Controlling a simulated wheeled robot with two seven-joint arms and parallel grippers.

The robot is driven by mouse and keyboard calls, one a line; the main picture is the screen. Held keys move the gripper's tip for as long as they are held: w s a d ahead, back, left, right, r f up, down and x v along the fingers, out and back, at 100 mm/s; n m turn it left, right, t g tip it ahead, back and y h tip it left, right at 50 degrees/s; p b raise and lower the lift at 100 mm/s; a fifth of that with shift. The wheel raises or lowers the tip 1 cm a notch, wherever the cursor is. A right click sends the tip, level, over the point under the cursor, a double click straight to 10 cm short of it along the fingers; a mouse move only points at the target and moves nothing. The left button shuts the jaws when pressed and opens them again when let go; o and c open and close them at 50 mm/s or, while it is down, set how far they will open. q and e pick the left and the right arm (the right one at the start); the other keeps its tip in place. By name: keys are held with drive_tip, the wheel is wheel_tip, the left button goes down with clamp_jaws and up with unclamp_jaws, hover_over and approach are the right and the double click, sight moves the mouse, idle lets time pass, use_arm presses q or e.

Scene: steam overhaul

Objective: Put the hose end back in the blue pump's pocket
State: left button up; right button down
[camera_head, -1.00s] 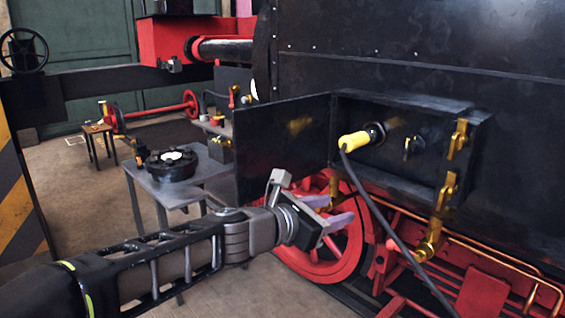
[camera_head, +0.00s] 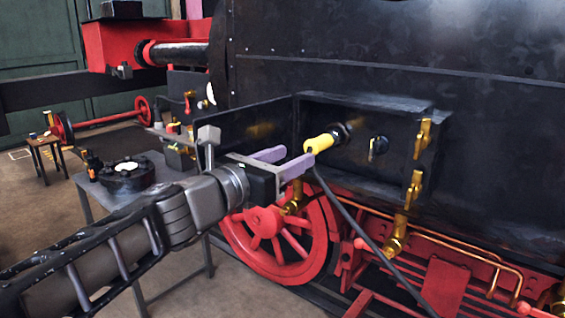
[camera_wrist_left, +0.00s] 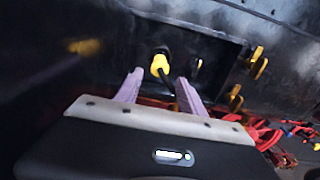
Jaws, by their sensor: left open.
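The yellow hose end (camera_head: 319,144) sits at a dark round fitting (camera_head: 341,132) in the open black box on the engine's side. Its black hose (camera_head: 362,222) hangs down to the right. My left gripper (camera_head: 297,157) is open, with its purple fingers pointing at the hose end. In the left wrist view the hose end (camera_wrist_left: 159,65) shows between and just past the fingertips (camera_wrist_left: 161,75); I cannot tell whether they touch it. I can make out no blue pump or pocket. My right gripper is not in view.
The box's open door (camera_head: 247,133) stands left of the fitting. Brass valves (camera_head: 414,185) are on the right. A red wheel (camera_head: 275,240) is below. A grey table (camera_head: 92,205) with a black round part (camera_head: 127,174) stands left, beyond my arm.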

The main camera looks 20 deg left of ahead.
sight(310, 148)
use_arm(q)
drive_tip(key=b+x, duration=0.1)
drive_tip(key=x, duration=0.6)
drive_tip(key=shift+w, duration=0.15)
drive_tip(key=shift+c, duration=0.6)
clamp_jaws()
idle(0.3)
drive_tip(key=shift+p+v, duration=0.35)
drive_tip(key=shift+v, duration=2.15)
